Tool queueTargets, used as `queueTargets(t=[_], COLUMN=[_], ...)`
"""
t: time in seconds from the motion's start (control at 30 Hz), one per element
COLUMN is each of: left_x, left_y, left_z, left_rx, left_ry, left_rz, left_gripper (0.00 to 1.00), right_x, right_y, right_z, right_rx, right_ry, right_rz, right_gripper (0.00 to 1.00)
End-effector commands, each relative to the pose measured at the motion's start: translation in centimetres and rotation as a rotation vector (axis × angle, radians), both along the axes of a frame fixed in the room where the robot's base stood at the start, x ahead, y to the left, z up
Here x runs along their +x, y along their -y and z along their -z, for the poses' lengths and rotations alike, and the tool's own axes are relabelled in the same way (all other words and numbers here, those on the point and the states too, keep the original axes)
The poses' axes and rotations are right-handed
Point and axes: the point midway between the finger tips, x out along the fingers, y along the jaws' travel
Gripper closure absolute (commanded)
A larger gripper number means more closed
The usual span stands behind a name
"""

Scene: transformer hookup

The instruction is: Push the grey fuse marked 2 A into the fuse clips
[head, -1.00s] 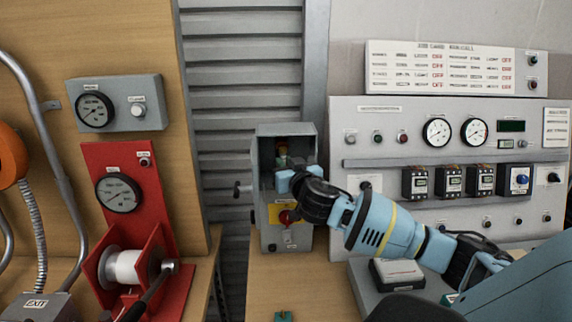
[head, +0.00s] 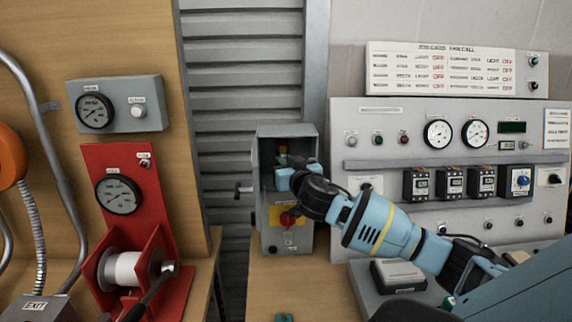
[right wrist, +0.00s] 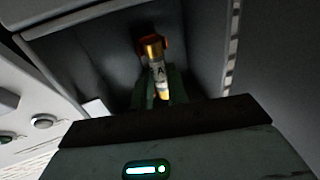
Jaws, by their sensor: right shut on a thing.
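The grey fuse (right wrist: 158,72) has a brass end cap and dark markings; the print is too small to read fully. In the right wrist view it stands out between the fingers of my right gripper (right wrist: 160,98), which is shut on it. Its cap is close to a red-brown part inside the grey box (right wrist: 85,60); I cannot tell whether they touch. In the head view my right gripper (head: 286,178) reaches into the open grey box (head: 265,235) from the right. The fuse clips cannot be made out clearly. My left gripper is not in view.
The box has a yellow plate with a red knob (head: 289,219) below the opening and a lever (head: 242,189) on its left side. A grey panel (head: 400,240) with meters stands right. A red winch stand (head: 125,170) stands left.

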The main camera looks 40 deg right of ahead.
Motion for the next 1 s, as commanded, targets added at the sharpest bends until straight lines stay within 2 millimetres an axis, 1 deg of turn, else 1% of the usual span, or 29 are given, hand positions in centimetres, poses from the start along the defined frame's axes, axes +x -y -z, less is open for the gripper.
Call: queueTargets(t=[0.87, 0.9, 1.0], left_x=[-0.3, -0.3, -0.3], left_y=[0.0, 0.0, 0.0], left_z=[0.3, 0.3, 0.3], left_rx=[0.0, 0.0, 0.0], left_ry=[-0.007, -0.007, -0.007], left_rz=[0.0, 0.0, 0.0], left_gripper=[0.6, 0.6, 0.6], right_x=[1.1, 1.1, 1.1], right_y=[0.9, 1.0, 0.9], right_z=[-0.1, -0.1, -0.1], right_rx=[-0.002, -0.002, -0.002], right_ry=[0.001, 0.001, 0.001], right_rz=[0.0, 0.0, 0.0], right_gripper=[1.0, 0.79, 0.66])
